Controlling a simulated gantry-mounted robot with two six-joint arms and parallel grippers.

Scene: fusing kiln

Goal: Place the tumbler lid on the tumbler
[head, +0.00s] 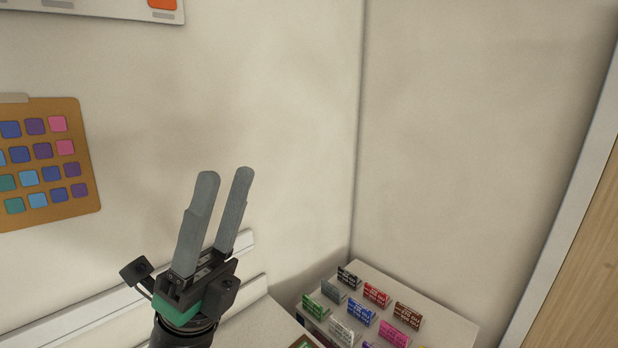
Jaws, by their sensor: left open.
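My left gripper (223,186) is raised in front of the wall, with its two grey fingers pointing up. The fingers are apart, with nothing between them. Neither the tumbler nor the tumbler lid is in the head view. My right gripper is not in view.
A white stand (449,322) with several coloured labelled cards stands in the corner at the lower right. A brown board with coloured squares (86,208) hangs on the left wall. A wooden panel (585,290) is at the right edge. The space around the fingers looks clear.

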